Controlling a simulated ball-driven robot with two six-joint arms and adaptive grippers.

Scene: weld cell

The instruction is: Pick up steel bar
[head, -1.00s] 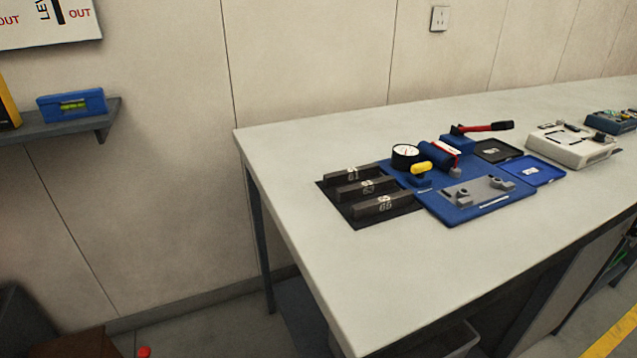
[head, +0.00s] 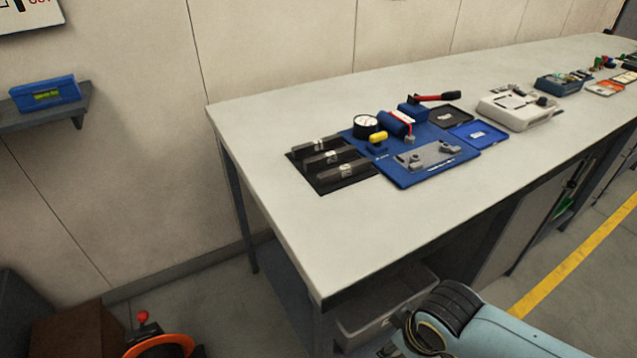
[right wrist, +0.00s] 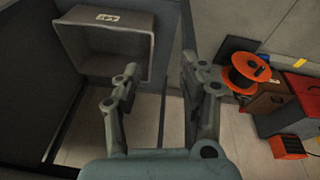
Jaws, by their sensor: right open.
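Several dark steel bars with white number labels lie side by side on a black mat (head: 347,183) at the near left end of the workbench in the head view. The nearest steel bar (head: 345,168), the middle steel bar (head: 328,158) and the far steel bar (head: 314,146) are all untouched. My right gripper (right wrist: 158,75) is open and empty in the right wrist view, beside a grey bin under the bench and well away from the bars. In the head view only part of my right arm shows at the bottom; its fingers are out of frame. My left gripper is not in view.
A blue mat (head: 408,180) with a gauge, a pump and a grey fixture adjoins the bars on the workbench (head: 270,120). The bench front is clear. The grey bin (right wrist: 108,45) stands underneath. An orange reel (right wrist: 245,68) and boxes are on the floor.

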